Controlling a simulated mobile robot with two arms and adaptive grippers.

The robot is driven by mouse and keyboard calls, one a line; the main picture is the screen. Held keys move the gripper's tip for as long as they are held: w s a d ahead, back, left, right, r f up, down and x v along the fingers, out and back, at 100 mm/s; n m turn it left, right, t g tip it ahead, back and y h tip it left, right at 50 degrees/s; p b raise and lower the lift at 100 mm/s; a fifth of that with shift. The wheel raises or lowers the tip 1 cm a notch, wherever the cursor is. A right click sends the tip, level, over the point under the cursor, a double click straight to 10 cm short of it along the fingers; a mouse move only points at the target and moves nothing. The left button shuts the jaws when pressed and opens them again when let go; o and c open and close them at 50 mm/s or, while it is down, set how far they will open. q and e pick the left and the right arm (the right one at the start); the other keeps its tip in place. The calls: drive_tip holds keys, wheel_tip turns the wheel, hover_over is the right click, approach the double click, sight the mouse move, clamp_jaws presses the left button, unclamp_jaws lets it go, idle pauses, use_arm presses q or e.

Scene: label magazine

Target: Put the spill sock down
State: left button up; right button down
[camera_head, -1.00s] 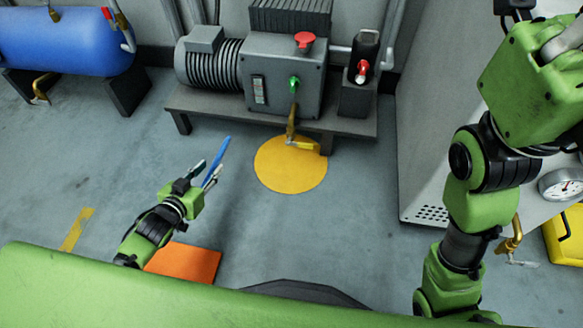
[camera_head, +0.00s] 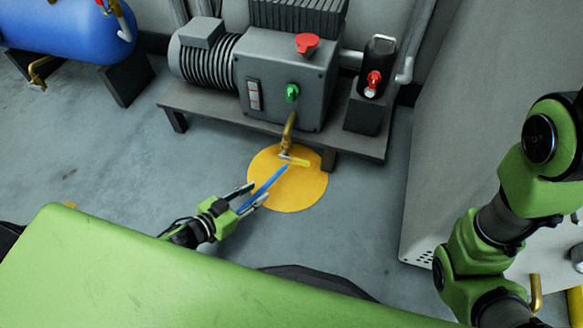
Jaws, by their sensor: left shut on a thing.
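The spill sock (camera_head: 272,182) is a slim blue strip. My left gripper (camera_head: 257,193) is shut on it in the lower middle of the head view. The sock slants up and to the right from the fingers, and its far end shows in front of the yellow round patch (camera_head: 308,190) on the floor, near the brass tap (camera_head: 287,137). I cannot tell whether the sock touches the floor. My right arm is at the right edge; its gripper is out of view.
A grey machine (camera_head: 290,88) with a red knob and a green knob stands on a low bench (camera_head: 220,112) behind the patch. A blue tank (camera_head: 65,32) is at the far left. A grey cabinet (camera_head: 450,140) is on the right. The floor left of the patch is clear.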

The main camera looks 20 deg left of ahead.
sight(287, 168)
use_arm(q)
drive_tip(key=w+d+b, duration=0.2)
drive_tip(key=w, duration=0.2)
drive_tip(key=w+d+b, duration=0.2)
drive_tip(key=w, duration=0.3)
drive_tip(key=w+d+b, duration=0.2)
drive_tip(key=w, duration=0.2)
drive_tip(key=shift+w+d, duration=0.1)
drive_tip(key=shift+w, duration=0.3)
wheel_tip(287, 168, down, 4)
drive_tip(key=b, duration=0.4)
drive_tip(key=shift+r, duration=0.3)
drive_tip(key=o, duration=1.2)
drive_tip(key=shift+c, duration=0.2)
